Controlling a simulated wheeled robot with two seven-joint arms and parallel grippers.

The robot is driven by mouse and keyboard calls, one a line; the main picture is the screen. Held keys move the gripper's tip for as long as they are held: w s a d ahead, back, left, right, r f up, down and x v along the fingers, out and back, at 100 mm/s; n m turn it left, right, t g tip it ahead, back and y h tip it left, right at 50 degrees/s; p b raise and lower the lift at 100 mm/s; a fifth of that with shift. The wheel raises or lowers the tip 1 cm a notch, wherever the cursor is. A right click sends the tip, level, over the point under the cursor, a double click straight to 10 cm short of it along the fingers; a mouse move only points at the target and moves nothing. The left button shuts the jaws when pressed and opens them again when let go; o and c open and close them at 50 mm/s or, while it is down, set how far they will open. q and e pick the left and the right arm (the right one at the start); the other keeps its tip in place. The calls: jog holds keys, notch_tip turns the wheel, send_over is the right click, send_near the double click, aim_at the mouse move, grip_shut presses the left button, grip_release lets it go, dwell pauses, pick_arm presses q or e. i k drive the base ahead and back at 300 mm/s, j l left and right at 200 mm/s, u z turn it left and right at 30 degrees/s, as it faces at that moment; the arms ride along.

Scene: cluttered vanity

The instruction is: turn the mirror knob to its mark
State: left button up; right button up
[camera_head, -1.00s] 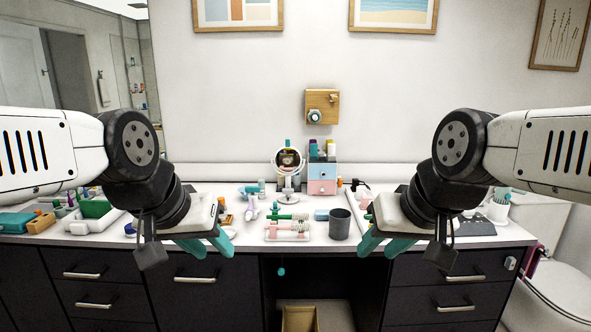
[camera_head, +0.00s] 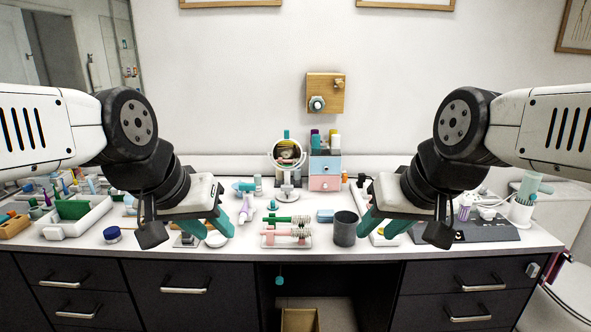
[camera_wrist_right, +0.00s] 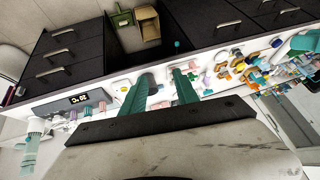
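A round vanity mirror (camera_head: 276,160) on a pale stand stands at the back middle of the counter, with a teal piece (camera_head: 286,134) on top. A wooden board (camera_head: 337,96) on the wall above and to the right carries a round grey-blue knob (camera_head: 317,104); its mark is too small to make out. My left gripper (camera_head: 208,227) is open and empty above the counter, to the left of the mirror. My right gripper (camera_head: 382,228) is open and empty to the right, near the dark cup. Its two teal fingers also show apart in the right wrist view (camera_wrist_right: 160,95).
A dark cup (camera_head: 344,230) stands close to my right gripper. A rack with rollers (camera_head: 288,231) lies at the counter's front middle. A pink and blue drawer box (camera_head: 324,169) with bottles stands beside the mirror. Trays crowd the left; the wall around the board is clear.

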aim_at(286, 187)
jog(key=i+j, duration=0.1)
jog(key=i, duration=1.05)
jog(key=j, duration=0.05)
